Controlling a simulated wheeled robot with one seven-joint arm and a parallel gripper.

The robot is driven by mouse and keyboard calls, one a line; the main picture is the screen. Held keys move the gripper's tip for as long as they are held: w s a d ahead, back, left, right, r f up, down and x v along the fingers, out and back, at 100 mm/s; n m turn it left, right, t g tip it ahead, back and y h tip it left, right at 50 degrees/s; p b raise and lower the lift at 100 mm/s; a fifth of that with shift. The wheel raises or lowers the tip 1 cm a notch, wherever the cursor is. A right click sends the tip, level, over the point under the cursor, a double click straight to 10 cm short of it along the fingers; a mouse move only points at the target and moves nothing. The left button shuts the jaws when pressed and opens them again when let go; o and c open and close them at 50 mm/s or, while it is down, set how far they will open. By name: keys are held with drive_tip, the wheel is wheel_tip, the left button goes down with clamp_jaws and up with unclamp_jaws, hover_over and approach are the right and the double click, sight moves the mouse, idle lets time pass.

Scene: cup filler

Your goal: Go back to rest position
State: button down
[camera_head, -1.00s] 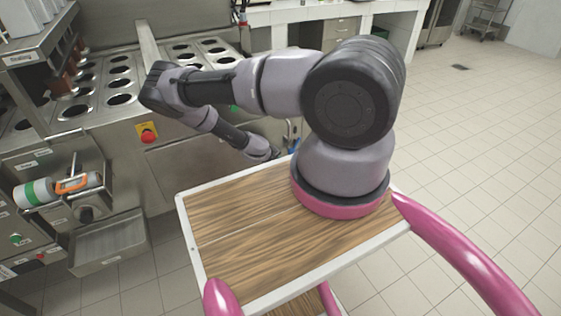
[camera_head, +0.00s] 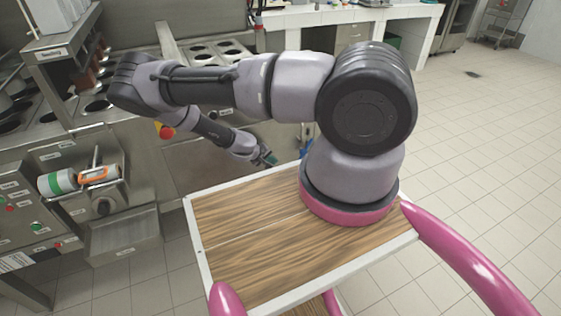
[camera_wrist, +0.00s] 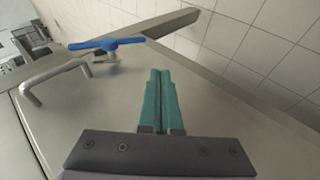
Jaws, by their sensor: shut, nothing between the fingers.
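My gripper shows in the wrist view (camera_wrist: 159,85) with its two teal fingers pressed together and nothing between them. In the head view the gripper (camera_head: 269,159) is at the lower end of my folded arm, near the back edge of the wooden top. In the wrist view the fingers are in front of a steel panel, apart from the blue handle.
A blue valve handle (camera_wrist: 107,44) and a bent metal bar handle (camera_wrist: 55,80) are close by on the steel panel. The steel machine (camera_head: 150,175) with round holes stands at the left. A wooden top (camera_head: 255,250) lies in front.

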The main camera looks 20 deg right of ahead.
drive_tip(key=shift+s+a+r, duration=0.25)
drive_tip(key=shift+a+r, duration=0.15)
drive_tip(key=shift+a, duration=0.25)
drive_tip(key=w+a+r+m+g+y, duration=0.1)
drive_tip(key=a+r+m+y, duration=0.1)
drive_tip(key=a+r, duration=0.5)
drive_tip(key=w+a+r+m+g+y, duration=0.1)
drive_tip(key=a+r+m+y, duration=0.15)
drive_tip(key=r, duration=0.85)
wheel_tip(320, 180, up, 19)
drive_tip(key=a+y, duration=0.3)
drive_tip(key=y, duration=0.1)
drive_tip(key=s+d+r+m+t+y, duration=0.1)
drive_tip(key=s+r, duration=0.3)
drive_tip(key=r, duration=0.5)
drive_tip(key=s+d+r+t+y, duration=0.15)
drive_tip(key=s+r, duration=0.25)
drive_tip(key=r, duration=0.4)
drive_tip(key=s+d+r+t, duration=0.1)
drive_tip(key=s+r, duration=0.4)
drive_tip(key=s, duration=0.3)
drive_tip(key=s+d+r+t+h, duration=0.1)
drive_tip(key=s+r+t, duration=0.1)
drive_tip(key=s+r, duration=0.4)
drive_tip(key=shift+s+d, duration=0.15)
drive_tip(key=shift+s, duration=0.9)
